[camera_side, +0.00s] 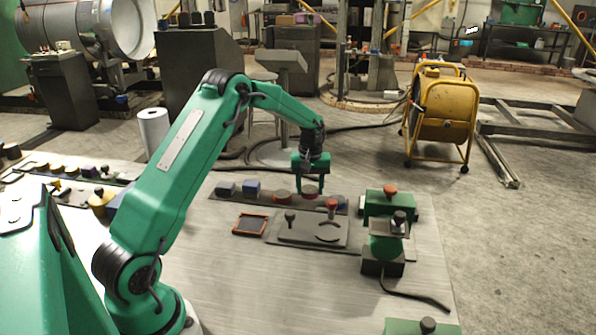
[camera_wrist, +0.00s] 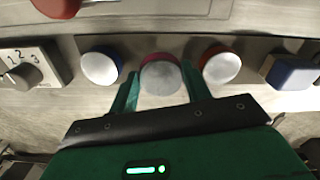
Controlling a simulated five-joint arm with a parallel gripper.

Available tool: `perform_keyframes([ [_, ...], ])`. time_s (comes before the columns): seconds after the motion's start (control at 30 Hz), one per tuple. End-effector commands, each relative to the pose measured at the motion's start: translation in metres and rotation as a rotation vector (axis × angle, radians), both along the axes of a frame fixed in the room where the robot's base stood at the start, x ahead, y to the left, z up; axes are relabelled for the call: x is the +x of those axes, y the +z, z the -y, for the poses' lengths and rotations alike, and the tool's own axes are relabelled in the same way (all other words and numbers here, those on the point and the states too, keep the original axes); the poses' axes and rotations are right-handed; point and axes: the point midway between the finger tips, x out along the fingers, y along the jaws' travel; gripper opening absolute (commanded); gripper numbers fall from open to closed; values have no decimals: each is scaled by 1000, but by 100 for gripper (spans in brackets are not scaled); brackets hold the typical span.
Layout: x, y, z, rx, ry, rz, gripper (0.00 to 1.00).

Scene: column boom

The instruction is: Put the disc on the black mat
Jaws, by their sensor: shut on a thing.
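The disc (camera_wrist: 161,78), dark red at the rim with a pale grey face, is between the two green fingers of my gripper (camera_wrist: 160,92) in the wrist view. In the side view my gripper (camera_side: 310,183) is over the back row on the table, shut on this disc (camera_side: 310,190). Whether the disc touches the strip beneath cannot be told. The black mat (camera_side: 250,224), a dark square with an orange-red rim, lies on the table to the front left of my gripper. It looks bare. The mat cannot be made out in the wrist view.
A red disc (camera_side: 282,196) and a blue block (camera_side: 252,187) stand left of the held disc. A blue-rimmed disc (camera_wrist: 100,68) stands on its other side. A grey plate (camera_side: 312,230) with a knob lies in front. Green fixtures (camera_side: 385,245) stand at right.

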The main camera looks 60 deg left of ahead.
Motion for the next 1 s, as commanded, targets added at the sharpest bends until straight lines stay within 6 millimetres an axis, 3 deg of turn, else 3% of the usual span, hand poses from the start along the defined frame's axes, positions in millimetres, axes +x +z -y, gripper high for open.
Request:
perform_keyframes([
  [0.2,0,-21,0,0,0,1,12],
  [0.67,0,-26,0,0,0,1,12],
  [0.7,0,-27,0,0,0,0,52],
  [0.8,0,-27,0,0,0,0,70],
  [1.0,0,-27,0,0,0,0,70],
])
